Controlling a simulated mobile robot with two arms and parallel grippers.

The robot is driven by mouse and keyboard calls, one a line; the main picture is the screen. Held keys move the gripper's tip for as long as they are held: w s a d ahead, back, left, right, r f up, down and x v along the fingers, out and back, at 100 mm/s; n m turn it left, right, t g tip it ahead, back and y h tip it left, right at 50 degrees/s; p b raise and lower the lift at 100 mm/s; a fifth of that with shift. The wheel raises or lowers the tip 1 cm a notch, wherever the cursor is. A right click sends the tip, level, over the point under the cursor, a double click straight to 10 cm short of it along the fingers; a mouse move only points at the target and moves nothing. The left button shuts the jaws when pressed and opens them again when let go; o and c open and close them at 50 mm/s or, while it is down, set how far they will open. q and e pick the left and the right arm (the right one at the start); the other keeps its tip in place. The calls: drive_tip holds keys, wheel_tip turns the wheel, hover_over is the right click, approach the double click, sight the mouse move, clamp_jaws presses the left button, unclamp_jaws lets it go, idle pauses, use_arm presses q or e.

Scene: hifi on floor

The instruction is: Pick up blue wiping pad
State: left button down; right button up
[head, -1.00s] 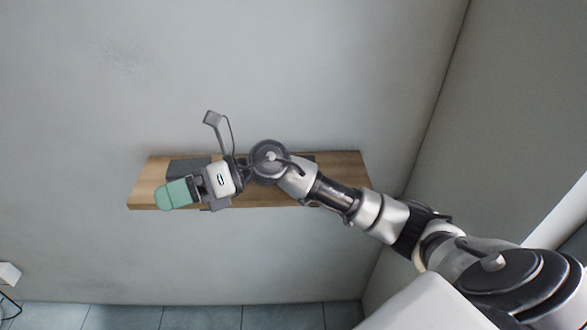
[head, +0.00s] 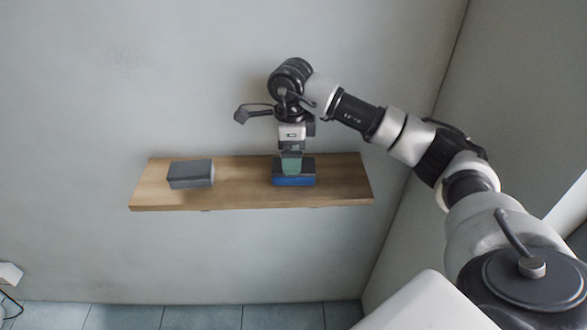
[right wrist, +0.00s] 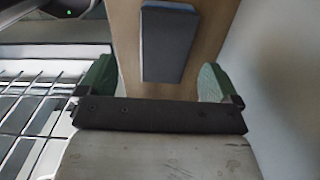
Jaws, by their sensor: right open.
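The blue wiping pad (head: 293,181) sits on the right half of the wooden shelf (head: 245,197). It is a low block with a dark top and blue front. My right gripper (head: 292,170) points down at it from above, and its green fingers hide part of the pad's top. I cannot tell whether the fingers touch it. In the right wrist view the gripper (right wrist: 160,82) is open, with its green fingers apart at both sides. A blue-grey block shows beyond and between them; I cannot tell surely whether it is the pad. My left gripper is out of view.
A dark grey block (head: 190,174) lies on the left part of the shelf. The shelf is fixed to a plain wall, with bare wood between the two blocks. A wall rises to the right. A wire rack (right wrist: 35,120) shows left in the right wrist view.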

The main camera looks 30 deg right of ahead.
sight(307, 175)
drive_tip(key=f, duration=0.2)
drive_tip(key=f+p, duration=0.1)
drive_tip(key=f, duration=0.1)
drive_tip(key=f+p, duration=0.1)
drive_tip(key=shift+w+d+f, duration=0.15)
drive_tip(key=shift+d+f, duration=0.15)
drive_tip(key=shift+f, duration=0.1)
drive_tip(key=c, duration=1)
